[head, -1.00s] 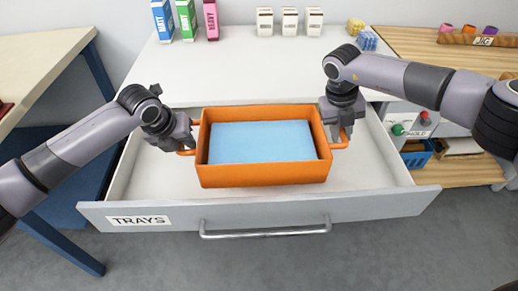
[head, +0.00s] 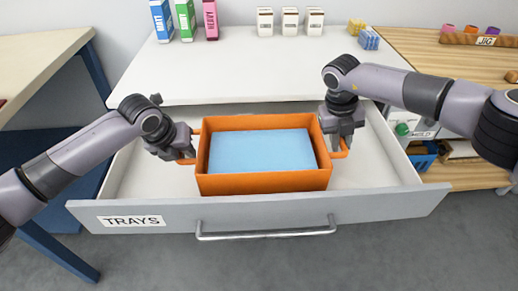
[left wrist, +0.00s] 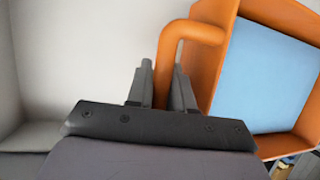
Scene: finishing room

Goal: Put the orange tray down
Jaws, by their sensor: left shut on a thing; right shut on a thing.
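The orange tray (head: 262,185) is in or just above the open drawer marked TRAYS (head: 255,217). A flat light blue surface (head: 262,150) shows inside it. My left gripper (head: 187,157) is shut on the tray's left handle, which runs between the two fingers in the left wrist view (left wrist: 163,80). My right gripper (head: 338,148) is shut on the right handle. The tray looks level. I cannot tell whether its base touches the drawer floor, because the tray's front wall and the drawer front hide it.
A white worktop (head: 240,75) lies behind the drawer, with blue, green and pink boxes (head: 186,20) and several white cartons (head: 290,20) at the back. A wooden bench with a jig (head: 484,38) stands at right. Another table (head: 40,60) stands at left. Bare drawer floor shows beside the tray.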

